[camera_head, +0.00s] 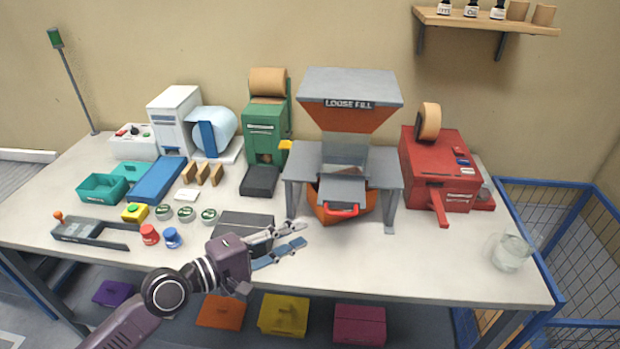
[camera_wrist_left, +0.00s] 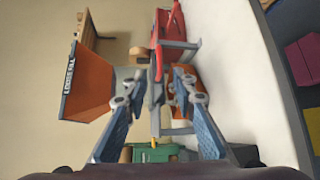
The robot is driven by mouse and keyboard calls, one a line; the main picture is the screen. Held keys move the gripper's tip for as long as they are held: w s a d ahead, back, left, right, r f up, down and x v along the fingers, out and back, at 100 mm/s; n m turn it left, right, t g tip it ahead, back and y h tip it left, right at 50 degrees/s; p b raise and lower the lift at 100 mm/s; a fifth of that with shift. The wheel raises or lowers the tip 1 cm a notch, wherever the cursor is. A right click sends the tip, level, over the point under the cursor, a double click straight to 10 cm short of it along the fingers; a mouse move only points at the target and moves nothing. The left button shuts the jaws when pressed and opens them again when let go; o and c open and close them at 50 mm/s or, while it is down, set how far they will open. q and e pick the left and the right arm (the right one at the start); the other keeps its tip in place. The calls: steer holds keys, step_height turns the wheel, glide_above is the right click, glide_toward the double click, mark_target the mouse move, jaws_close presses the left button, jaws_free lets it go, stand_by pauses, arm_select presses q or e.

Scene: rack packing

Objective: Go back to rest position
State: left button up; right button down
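My left gripper (camera_head: 290,240) is open and empty above the front of the white table (camera_head: 380,262), in front of the loose fill dispenser (camera_head: 352,88). In the left wrist view its two fingers (camera_wrist_left: 155,95) stand apart with nothing between them. That view is turned sideways and shows the dispenser's orange hopper (camera_wrist_left: 88,85) beyond the fingers. A dark grey flat box (camera_head: 243,225) lies on the table just behind the left gripper, partly hidden by it. My right gripper is not in view.
A red machine (camera_head: 440,170) and a clear glass (camera_head: 510,252) stand on the right. A green machine (camera_head: 265,130), teal bins (camera_head: 103,187) and small red and blue items (camera_head: 172,238) stand to the left. A blue wire cage (camera_head: 575,230) is beside the table.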

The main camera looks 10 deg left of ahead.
arm_select(q)
steer(key=s+d+f+m+g+y, duration=0.2)
steer(key=s+f+m+g+y, duration=0.2)
steer(key=s+f+m, duration=0.6)
steer(key=s+a+f+m+g+y, duration=0.1)
steer(key=s+a+f+g+y, duration=0.1)
steer(key=s+a+f+y, duration=0.4)
steer(key=s+a+f+m+g+y, duration=0.1)
steer(key=s+a+f+m+g, duration=0.1)
steer(key=s+a+f, duration=0.65)
steer(key=s+d+f+g+b, duration=0.1)
steer(key=s+f, duration=0.1)
steer(key=f, duration=1)
steer(key=s+d+f+b, duration=0.1)
steer(key=s+f, duration=0.1)
steer(key=f, duration=1)
steer(key=s+a+f+g+b, duration=0.1)
steer(key=s+a+f, duration=0.2)
steer(key=s+f, duration=1.4)
steer(key=shift+a+y, duration=0.2)
steer(key=shift+y, duration=0.1)
